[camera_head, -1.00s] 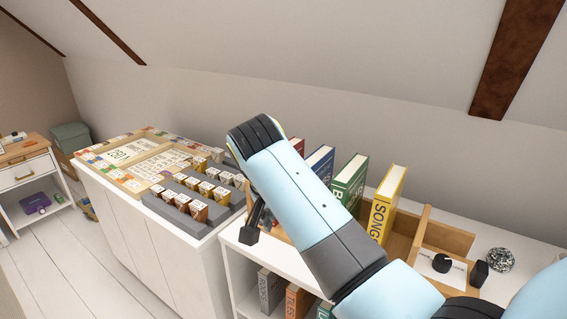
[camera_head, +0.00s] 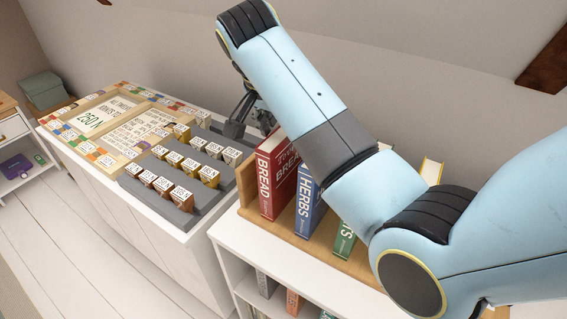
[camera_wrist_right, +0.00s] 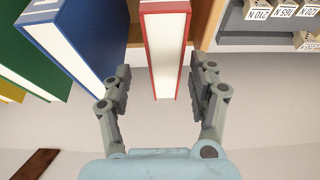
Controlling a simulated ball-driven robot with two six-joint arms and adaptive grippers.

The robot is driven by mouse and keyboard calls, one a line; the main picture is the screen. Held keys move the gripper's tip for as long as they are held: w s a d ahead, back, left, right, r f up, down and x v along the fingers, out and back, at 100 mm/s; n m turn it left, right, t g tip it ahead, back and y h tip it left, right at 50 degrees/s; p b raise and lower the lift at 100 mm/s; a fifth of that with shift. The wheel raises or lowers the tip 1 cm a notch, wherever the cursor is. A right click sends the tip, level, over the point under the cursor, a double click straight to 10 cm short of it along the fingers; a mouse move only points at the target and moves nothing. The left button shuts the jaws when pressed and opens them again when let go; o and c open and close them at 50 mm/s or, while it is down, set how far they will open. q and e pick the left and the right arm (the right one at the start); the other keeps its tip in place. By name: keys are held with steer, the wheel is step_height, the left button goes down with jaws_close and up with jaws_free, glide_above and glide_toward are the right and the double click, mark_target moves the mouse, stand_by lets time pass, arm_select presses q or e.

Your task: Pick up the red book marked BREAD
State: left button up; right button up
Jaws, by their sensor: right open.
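The red book marked BREAD (camera_head: 272,178) stands upright at the left end of a row in a wooden holder on the white shelf unit. In the right wrist view the red book (camera_wrist_right: 166,40) shows its pale page edge and red covers. My right gripper (camera_head: 246,110) is above and behind it in the head view, partly hidden by my arm. In the wrist view the right gripper (camera_wrist_right: 160,95) is open, one finger on each side of the red book's near end, with gaps visible. My left gripper is not in view.
A blue book marked HERBS (camera_head: 307,203) stands close beside the red one; it also shows in the wrist view (camera_wrist_right: 75,40). A green book (camera_head: 344,242) follows, partly behind my arm. Left is a grey stepped stand (camera_head: 225,178) with several labelled blocks.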

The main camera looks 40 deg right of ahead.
mark_target(288, 148)
steer(key=shift+x, duration=0.9)
steer(key=x, duration=0.3)
steer(key=p+x, duration=0.1)
steer(key=shift+w+f, duration=0.25)
steer(key=shift+w, duration=0.05)
steer(key=shift+w+d+f, duration=0.1)
steer(key=shift+d+f, duration=0.05)
steer(key=shift+f, duration=0.2)
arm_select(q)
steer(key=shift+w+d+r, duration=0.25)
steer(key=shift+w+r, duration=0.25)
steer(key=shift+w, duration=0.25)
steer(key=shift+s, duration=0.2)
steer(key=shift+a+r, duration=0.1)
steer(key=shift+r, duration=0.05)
arm_select(e)
steer(key=shift+f, duration=0.2)
jaws_close()
